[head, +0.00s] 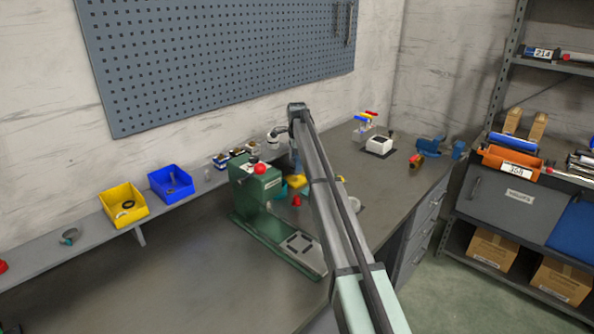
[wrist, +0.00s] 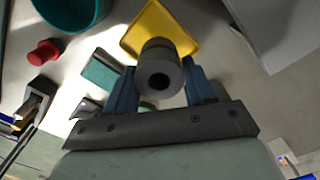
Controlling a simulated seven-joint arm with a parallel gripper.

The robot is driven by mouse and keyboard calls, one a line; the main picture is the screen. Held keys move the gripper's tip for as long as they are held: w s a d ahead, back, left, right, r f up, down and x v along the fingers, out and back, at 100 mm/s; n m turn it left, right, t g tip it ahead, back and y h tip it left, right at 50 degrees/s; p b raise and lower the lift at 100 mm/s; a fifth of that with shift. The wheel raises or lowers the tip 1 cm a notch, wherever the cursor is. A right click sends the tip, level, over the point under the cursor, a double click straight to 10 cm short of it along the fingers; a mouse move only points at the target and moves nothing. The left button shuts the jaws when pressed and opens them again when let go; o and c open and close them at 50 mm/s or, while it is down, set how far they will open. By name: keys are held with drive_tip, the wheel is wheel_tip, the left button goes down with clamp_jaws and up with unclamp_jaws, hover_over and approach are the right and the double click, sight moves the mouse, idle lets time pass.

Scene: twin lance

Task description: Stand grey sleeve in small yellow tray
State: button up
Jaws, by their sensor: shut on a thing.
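The grey sleeve (wrist: 158,56) is a short thick cylinder with a dark bore, its open end facing the wrist camera. My gripper (wrist: 160,82) has its two blue fingers on either side of the sleeve and is shut on it. The small yellow tray (wrist: 145,25) lies just beyond the sleeve in the wrist view, and the sleeve covers part of it. I cannot tell whether the sleeve touches the tray. In the head view a yellow patch, seemingly the tray (head: 297,181), shows left of my arm; my fingers and the sleeve are hidden there.
In the wrist view a teal bowl (wrist: 72,14), a red knob-like piece (wrist: 43,53) and a teal block (wrist: 100,73) lie left of the tray. A green press (head: 262,195) stands left of my arm. Yellow (head: 123,205) and blue (head: 172,185) bins sit on the ledge. The front bench is clear.

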drive_tip(key=shift+f, duration=1.9)
drive_tip(key=shift+f, duration=0.15)
drive_tip(key=o, duration=1.1)
wheel_tip(320, 180, up, 12)
drive_tip(key=shift+r, duration=0.2)
